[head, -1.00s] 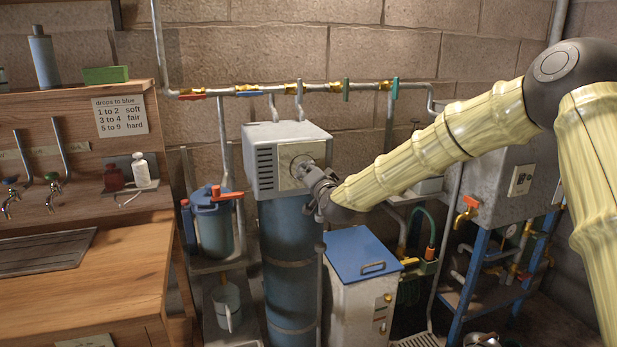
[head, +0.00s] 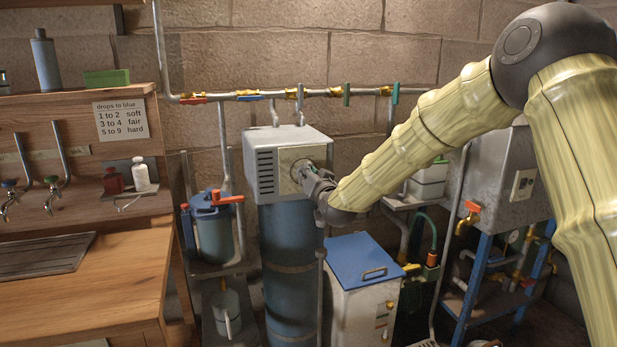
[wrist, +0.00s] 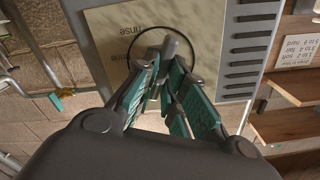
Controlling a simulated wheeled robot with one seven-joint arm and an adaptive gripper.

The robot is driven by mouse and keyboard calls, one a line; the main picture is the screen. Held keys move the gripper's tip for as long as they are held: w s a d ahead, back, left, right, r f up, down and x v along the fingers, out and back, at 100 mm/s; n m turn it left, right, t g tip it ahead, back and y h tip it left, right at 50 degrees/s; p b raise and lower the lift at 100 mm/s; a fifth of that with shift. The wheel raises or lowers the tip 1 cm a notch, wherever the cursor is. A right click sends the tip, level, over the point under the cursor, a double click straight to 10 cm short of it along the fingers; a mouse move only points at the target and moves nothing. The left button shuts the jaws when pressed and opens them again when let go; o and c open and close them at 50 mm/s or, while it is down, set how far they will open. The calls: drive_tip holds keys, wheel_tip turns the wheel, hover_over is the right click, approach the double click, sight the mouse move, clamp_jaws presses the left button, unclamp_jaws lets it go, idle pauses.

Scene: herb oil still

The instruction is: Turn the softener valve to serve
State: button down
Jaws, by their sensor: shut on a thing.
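The softener is a tall blue tank (head: 290,270) with a grey control head (head: 268,155) on top. A pale dial plate (head: 292,160) is on the front of the head, and it also fills much of the wrist view (wrist: 115,60), with upside-down lettering such as "rinse". A grey valve handle (wrist: 171,47) stands out from the middle of a round dial. My gripper (head: 306,172) is at the plate in the head view. In the wrist view its teal-padded fingers (wrist: 168,75) are shut on the handle. The fingers hide part of the dial, and I cannot read its setting.
A white cabinet with a blue lid (head: 362,259) stands just right of the tank, below my wrist. A blue canister with a red lever (head: 213,225) is at the left. Pipes with coloured valves (head: 250,96) run along the wall. A wooden bench (head: 90,290) fills the left.

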drive_tip(key=shift+f, duration=0.2)
drive_tip(key=c, duration=1.5)
unclamp_jaws()
drive_tip(key=shift+r, duration=0.1)
drive_tip(key=v, duration=1.2)
